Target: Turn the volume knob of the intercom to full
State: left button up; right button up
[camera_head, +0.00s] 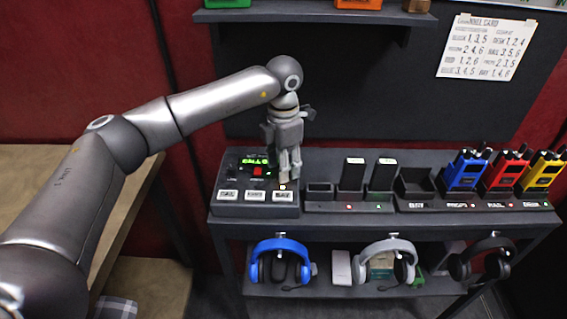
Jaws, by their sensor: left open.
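The intercom (229,178) is a dark box with a green lit display (262,161), a red button (258,171) and a row of white labels along its front. It stands at the left end of the dark shelf. My left gripper (289,181) points down over the right part of the intercom, close to its top face. It is open. The volume knob cannot be made out; the gripper may hide it. Whether the fingers touch anything there cannot be told. My right gripper does not show.
Right of the intercom is a charging rack (330,206) with two dark handsets. Blue (464,172), red (505,172) and yellow (543,172) radios stand further right. Blue (264,248), grey and black headsets hang below the shelf edge. A printed card (486,46) is on the back wall.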

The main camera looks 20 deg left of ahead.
pick_arm(q)
notch_tip(320, 180, up, 12)
dwell(0.6)
